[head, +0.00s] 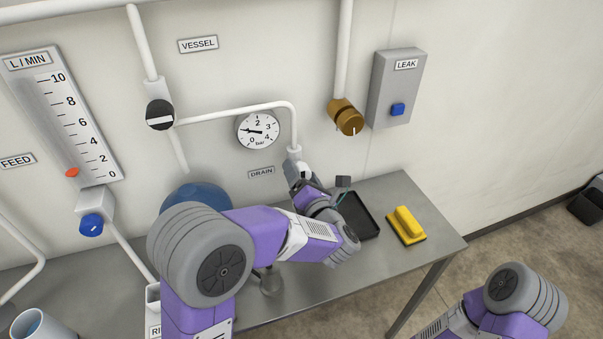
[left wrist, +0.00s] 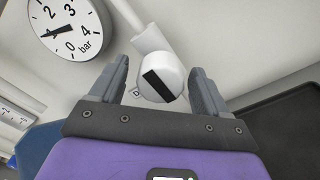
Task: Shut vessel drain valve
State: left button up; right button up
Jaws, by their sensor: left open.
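The drain valve shows in the left wrist view as a round white knob (left wrist: 160,78) with a slanted black bar across its face. In the head view the valve (head: 305,171) is at the lower end of the white pipe, right of the DRAIN label (head: 261,172), and partly hidden by my gripper. My left gripper (head: 321,184) is open in front of it. In the left wrist view the knob lies between the two fingers (left wrist: 163,84) in the picture, with gaps on both sides and no visible contact. My right arm shows at the lower right; its gripper is outside the view.
A pressure gauge (head: 258,130) is above the drain. A black tray (head: 368,228) and a yellow block with a handle (head: 407,226) are on the grey table (head: 440,238). A brown valve (head: 347,117) and LEAK box (head: 395,88) are on the wall. A blue round object (head: 190,196) is behind my arm.

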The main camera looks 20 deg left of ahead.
pick_arm(q)
jog(key=shift+w+a, duration=0.15)
jog(key=shift+w, duration=0.1)
jog(key=c, duration=1)
jog(key=shift+c, duration=0.2)
